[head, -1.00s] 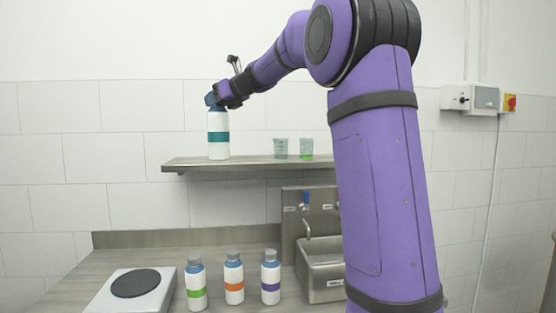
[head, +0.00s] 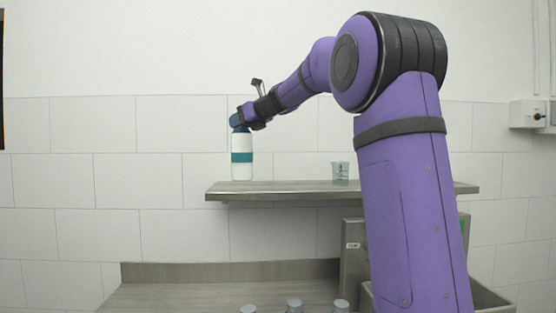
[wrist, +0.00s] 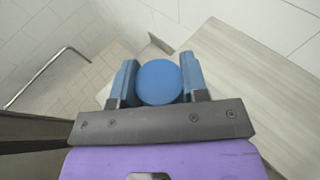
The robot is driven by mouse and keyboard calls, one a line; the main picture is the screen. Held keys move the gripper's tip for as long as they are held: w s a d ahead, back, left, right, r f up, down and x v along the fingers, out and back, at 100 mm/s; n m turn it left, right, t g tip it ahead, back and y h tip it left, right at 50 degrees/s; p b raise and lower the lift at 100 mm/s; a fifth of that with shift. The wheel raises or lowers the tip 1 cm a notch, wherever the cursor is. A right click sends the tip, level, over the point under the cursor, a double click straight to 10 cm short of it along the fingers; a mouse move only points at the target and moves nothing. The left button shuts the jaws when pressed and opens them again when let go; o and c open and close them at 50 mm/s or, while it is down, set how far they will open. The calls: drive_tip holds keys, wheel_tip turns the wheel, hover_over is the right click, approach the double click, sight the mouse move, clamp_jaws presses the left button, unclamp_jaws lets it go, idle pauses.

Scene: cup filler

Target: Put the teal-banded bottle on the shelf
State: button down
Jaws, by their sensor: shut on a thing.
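The teal-banded bottle (head: 242,170) is white with a blue cap and hangs upright from my gripper (head: 239,120). My gripper is shut on its cap. In the wrist view the round blue cap (wrist: 160,82) sits between the two blue fingers of my gripper (wrist: 159,70). The shelf (head: 285,189) is a long grey board on the tiled wall. In the head view the bottle's base lines up with the shelf top near its left end. I cannot tell whether they touch.
A clear beaker (head: 340,172) stands on the shelf right of the bottle. My arm hides part of the shelf's right side. Below, several grey-capped bottles (head: 294,306) show only their tops, above a counter (head: 180,298). The shelf between bottle and beaker looks clear.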

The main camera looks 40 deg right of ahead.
drive_tip(key=w+d+f, duration=0.2)
drive_tip(key=w, duration=0.5)
drive_tip(key=w+d+f, duration=0.3)
drive_tip(key=w, duration=0.4)
drive_tip(key=shift+w+d, duration=0.25)
drive_tip(key=shift+w, duration=0.15)
drive_tip(key=c, duration=0.6)
unclamp_jaws()
drive_tip(key=v, duration=1.2)
